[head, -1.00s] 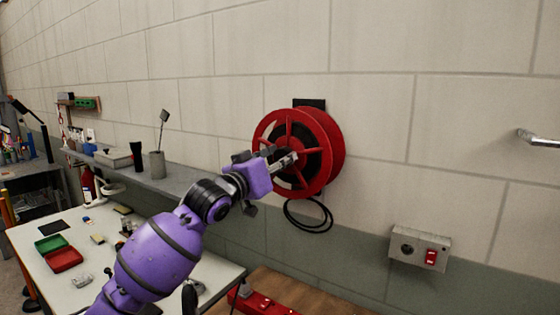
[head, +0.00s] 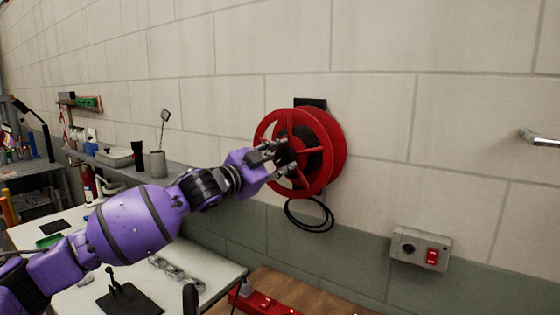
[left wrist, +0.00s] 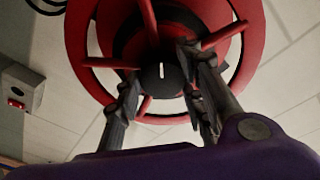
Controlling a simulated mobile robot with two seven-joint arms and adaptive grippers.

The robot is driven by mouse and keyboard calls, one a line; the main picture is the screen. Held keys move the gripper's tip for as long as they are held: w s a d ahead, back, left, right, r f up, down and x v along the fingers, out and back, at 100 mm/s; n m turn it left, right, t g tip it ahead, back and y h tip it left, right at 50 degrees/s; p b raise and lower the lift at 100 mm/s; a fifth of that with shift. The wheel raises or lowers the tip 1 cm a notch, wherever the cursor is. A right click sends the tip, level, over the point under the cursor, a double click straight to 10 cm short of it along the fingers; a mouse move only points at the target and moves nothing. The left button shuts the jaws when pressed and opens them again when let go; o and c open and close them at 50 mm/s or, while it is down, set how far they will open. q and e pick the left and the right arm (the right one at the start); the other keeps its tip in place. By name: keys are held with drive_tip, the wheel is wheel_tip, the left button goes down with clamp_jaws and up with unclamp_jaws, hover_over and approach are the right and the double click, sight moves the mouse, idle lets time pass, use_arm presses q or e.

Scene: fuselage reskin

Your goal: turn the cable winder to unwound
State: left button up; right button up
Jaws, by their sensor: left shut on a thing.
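The red cable winder (head: 335,150) is mounted on the wall, with red spokes and a dark hub. A loop of black cable (head: 309,216) hangs below it. My left gripper (head: 280,160) is at the front face of the winder, its fingers among the spokes near the hub. In the left wrist view the fingers (left wrist: 160,95) stand on either side of the dark hub (left wrist: 160,76), which has a pale slot. The gripper is shut on a part of the winder; the exact contact is partly hidden. My right gripper is not in view.
A grey wall box (head: 420,248) with a red switch is at the lower right. A metal handle (head: 540,138) sticks out at the far right. A white worktable (head: 205,265) and a grey shelf (head: 180,185) lie at the left. A red case (head: 262,302) is below.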

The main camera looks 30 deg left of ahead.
use_arm(q)
drive_tip(key=m+g, duration=0.1)
drive_tip(key=m, duration=0.6)
drive_tip(key=shift+f+m, duration=0.15)
drive_tip(key=shift+m, duration=0.25)
drive_tip(key=shift+f, duration=0.2)
drive_tip(key=o, duration=1)
drive_tip(key=shift+o, duration=0.2)
drive_tip(key=shift+r, duration=0.15)
drive_tip(key=shift+s, duration=0.15)
